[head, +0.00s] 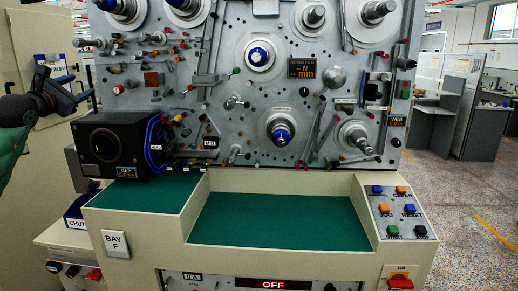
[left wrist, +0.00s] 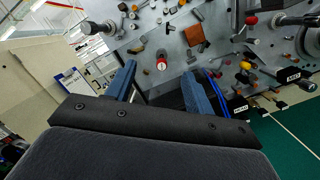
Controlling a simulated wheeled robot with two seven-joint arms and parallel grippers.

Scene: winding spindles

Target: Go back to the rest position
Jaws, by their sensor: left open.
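My left gripper (head: 82,70) is at the left edge of the head view, in front of the left side of the winding machine panel (head: 230,100). In the left wrist view its two blue fingers (left wrist: 160,92) stand wide apart with nothing between them. Beyond the fingers, the panel shows a red-tipped knob (left wrist: 161,62) and a brown block (left wrist: 194,36), apart from the gripper. My right gripper is not in the head view.
A black box labelled GAP (head: 112,146) stands on the left of the green-topped ledge (head: 275,222). Push buttons (head: 398,208) sit at the right. The green recess is empty. Grey desks (head: 432,125) stand on the open floor to the right.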

